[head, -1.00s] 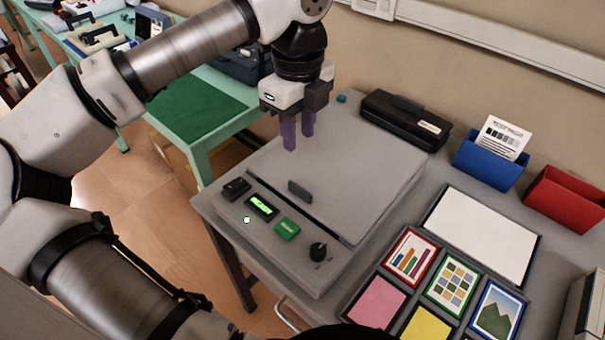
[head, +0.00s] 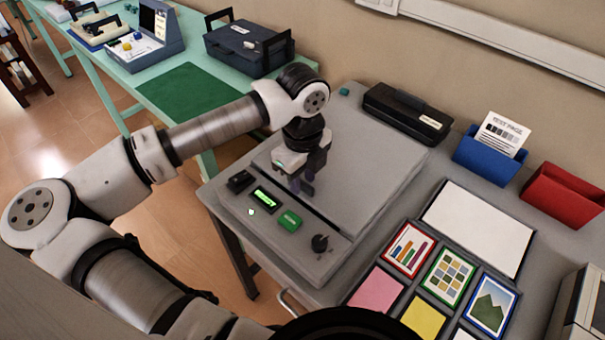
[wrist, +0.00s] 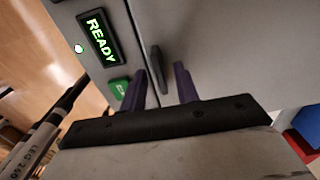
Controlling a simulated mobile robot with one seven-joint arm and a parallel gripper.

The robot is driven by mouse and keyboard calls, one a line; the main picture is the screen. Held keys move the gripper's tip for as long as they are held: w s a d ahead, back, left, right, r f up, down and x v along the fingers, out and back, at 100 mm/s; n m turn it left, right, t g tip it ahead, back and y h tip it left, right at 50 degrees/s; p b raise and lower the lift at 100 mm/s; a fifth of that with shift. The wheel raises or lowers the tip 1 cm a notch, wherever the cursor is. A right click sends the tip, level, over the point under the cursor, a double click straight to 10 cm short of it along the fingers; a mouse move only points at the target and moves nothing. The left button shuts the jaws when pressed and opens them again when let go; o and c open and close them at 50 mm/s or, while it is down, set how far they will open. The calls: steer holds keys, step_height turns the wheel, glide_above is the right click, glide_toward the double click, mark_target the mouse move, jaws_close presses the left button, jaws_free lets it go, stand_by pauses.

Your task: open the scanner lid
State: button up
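The scanner is a flat grey box on the table, with a wide grey lid (head: 365,160) lying flat and shut. Its front panel (head: 330,255) carries a lit green display, which reads READY in the wrist view (wrist: 97,36). A small dark upright handle (wrist: 159,68) stands at the lid's front edge. My gripper (head: 302,188) is low over that edge, with its purple fingers pointing down. In the wrist view the fingers (wrist: 165,75) are open, with the handle showing between their tips. I cannot tell whether they touch it. In the head view my gripper largely hides the handle.
A black case (head: 405,112) lies right behind the scanner. Blue (head: 488,160) and red (head: 565,195) holders stand at the back right. A white panel (head: 480,228) and several picture cards lie to the right. The air above the lid is clear.

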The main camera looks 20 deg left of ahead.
jaws_close()
stand_by(0.3)
